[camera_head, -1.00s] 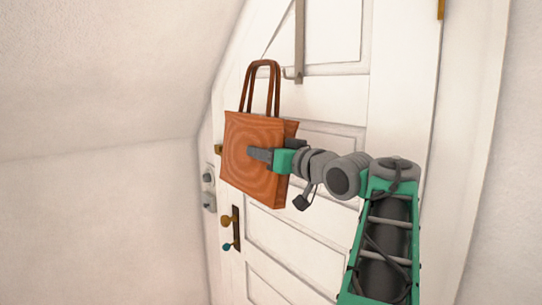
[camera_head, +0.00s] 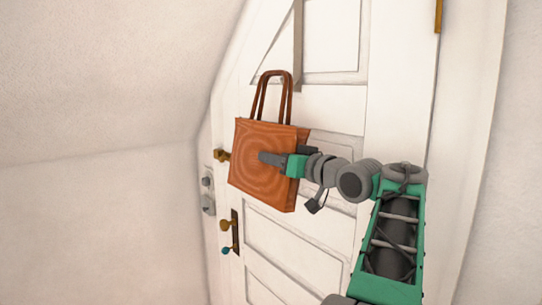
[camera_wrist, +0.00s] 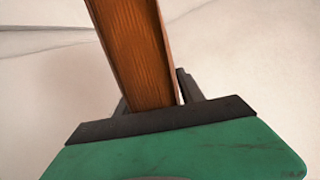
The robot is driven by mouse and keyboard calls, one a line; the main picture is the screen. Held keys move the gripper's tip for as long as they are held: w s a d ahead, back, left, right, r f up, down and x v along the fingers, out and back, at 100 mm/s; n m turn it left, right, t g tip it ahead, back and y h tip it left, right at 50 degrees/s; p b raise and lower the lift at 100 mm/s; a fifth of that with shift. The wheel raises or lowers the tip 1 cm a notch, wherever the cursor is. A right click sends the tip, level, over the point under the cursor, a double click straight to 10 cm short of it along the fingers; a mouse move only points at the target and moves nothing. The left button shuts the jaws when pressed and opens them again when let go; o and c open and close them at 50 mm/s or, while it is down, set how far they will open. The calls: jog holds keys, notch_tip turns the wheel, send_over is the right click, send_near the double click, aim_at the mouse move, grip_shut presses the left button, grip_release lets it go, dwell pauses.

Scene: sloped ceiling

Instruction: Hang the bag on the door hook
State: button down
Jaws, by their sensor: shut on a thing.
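An orange-brown bag (camera_head: 260,185) with two dark brown handles (camera_head: 272,90) hangs upright in front of the white door in the head view. My gripper (camera_head: 272,158) is shut on the bag at its right side, one finger across its front face. The wrist view shows the bag's narrow side (camera_wrist: 138,50) between the jaws. The door hook (camera_head: 298,50) is a grey strip running down the upper door panel. The handles' tops are just left of its lower end, which they partly overlap in the picture. Whether they touch the hook cannot be told.
The white door (camera_head: 395,110) fills the middle behind the bag. A brass latch (camera_head: 221,155), a knob (camera_head: 225,224) and a light switch (camera_head: 207,204) are at its left. The sloped ceiling (camera_head: 110,70) closes in on the upper left.

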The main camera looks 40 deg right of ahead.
jog(key=shift+d+f+p, duration=0.15)
jog(key=shift+d+f, duration=0.15)
jog(key=shift+d, duration=0.45)
jog(key=shift+d+f+p, duration=0.2)
jog(key=shift+d+f, duration=0.1)
jog(key=shift+d, duration=0.4)
jog(key=shift+d+f+p, duration=0.15)
jog(key=shift+d+f, duration=0.15)
jog(key=shift+d, duration=0.45)
